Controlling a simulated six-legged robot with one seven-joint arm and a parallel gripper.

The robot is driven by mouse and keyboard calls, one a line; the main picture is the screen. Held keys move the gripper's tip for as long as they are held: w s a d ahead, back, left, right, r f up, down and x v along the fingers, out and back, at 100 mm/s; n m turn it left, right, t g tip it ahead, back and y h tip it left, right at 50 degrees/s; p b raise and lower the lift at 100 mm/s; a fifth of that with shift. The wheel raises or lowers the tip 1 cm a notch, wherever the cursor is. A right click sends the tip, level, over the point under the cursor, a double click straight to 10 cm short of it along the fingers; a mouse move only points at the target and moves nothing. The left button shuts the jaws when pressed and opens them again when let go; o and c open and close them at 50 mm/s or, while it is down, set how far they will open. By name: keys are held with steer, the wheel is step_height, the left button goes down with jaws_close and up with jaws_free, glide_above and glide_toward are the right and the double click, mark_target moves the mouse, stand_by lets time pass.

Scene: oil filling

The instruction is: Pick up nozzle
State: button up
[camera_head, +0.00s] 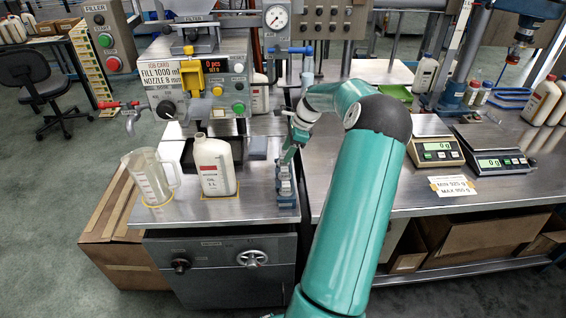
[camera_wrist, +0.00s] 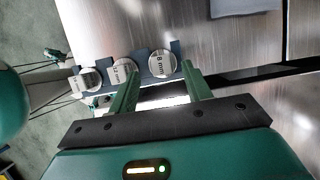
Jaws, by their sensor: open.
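Several nozzles with round labelled tops stand in a blue rack (camera_head: 287,200) at the right edge of the metal filling table. In the wrist view, the nozzle marked 8 mm (camera_wrist: 162,63) sits between the tips of my open gripper (camera_wrist: 161,76). The fingers lie on either side of it and do not visibly grip it. The 12 mm nozzle (camera_wrist: 123,70) is just left of the left fingertip, and another nozzle (camera_wrist: 86,79) is farther left. In the head view my gripper (camera_head: 287,157) points down at the rack, and its fingertips are hard to make out.
A white oil bottle (camera_head: 214,167) and a clear measuring jug (camera_head: 149,177) stand left of the rack. The filling machine (camera_head: 197,85) is behind them; its sign reads fill 1000 ml, nozzle 8 mm. Two scales (camera_head: 435,151) stand on the right bench.

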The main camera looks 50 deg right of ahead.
steer(key=x, duration=0.3)
jaws_close()
steer(key=shift+d, duration=0.1)
steer(key=shift+r, duration=0.1)
steer(key=shift+r, duration=0.5)
step_height(320, 180, up, 2)
steer(key=shift+r, duration=0.2)
steer(key=s+a+r, duration=0.7)
steer(key=s+r, duration=0.2)
steer(key=s, duration=0.2)
steer(key=shift+s+a+r, duration=0.25)
steer(key=shift+s+a, duration=0.1)
steer(key=shift+s, duration=0.05)
